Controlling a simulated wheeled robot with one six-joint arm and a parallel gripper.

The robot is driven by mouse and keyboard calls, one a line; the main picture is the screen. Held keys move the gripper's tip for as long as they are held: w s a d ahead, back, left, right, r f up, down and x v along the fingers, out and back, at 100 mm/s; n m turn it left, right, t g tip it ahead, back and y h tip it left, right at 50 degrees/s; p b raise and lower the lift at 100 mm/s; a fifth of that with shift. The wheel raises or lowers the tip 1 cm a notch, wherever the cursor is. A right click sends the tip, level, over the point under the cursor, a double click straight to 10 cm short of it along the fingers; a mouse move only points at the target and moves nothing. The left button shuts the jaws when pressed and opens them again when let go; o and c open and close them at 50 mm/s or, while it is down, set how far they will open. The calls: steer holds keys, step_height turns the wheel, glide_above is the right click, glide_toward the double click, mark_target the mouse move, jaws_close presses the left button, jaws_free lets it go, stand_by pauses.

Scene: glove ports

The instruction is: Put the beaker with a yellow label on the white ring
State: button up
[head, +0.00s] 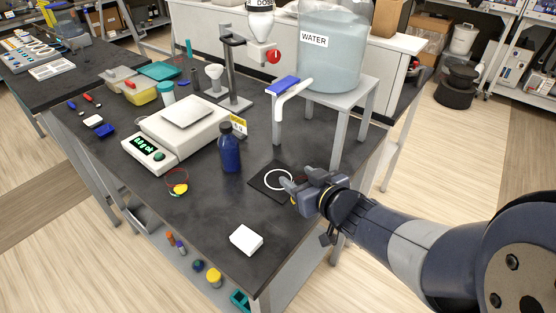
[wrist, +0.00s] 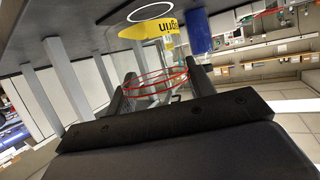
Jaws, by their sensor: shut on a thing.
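My gripper (head: 298,186) is shut on a clear beaker with thin red rim lines (wrist: 156,77), held between the fingers in the wrist view. In the head view it is mostly hidden by the gripper, with a little red and yellow showing there. The white ring (head: 279,180) lies on a black square mat (head: 258,188), just left of my gripper. It also shows at the top of the wrist view (wrist: 150,11), apart from the beaker's red lines. I cannot tell the beaker's height above the table.
A blue bottle (head: 230,150) stands left of the mat. Another clear, red-rimmed vessel with a yellow patch (head: 180,189) stands near the scale (head: 181,128). A white block (head: 246,240) lies at the front. A grey stand (head: 340,90) holds the water tank (head: 333,55) behind.

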steer(key=w+a, duration=0.2)
steer(key=w, duration=0.1)
steer(key=w+a, duration=0.1)
steer(key=w, duration=0.2)
steer(key=w+a, duration=0.2)
steer(key=w, duration=0.1)
steer(key=shift+w+a+b, duration=0.3)
steer(key=shift+w, duration=0.1)
steer(key=shift+w+f+b, duration=0.15)
steer(key=shift+f+b, duration=0.55)
steer(key=shift+f, duration=1.05)
steer(key=shift+f, duration=0.2)
steer(key=o, duration=1)
steer(key=shift+r, duration=0.15)
steer(key=shift+r, duration=0.2)
steer(key=p+v, duration=0.2)
steer(key=v, duration=0.8)
steer(key=shift+r, duration=0.1)
steer(key=shift+p+v, duration=0.4)
steer(key=shift+v, duration=0.55)
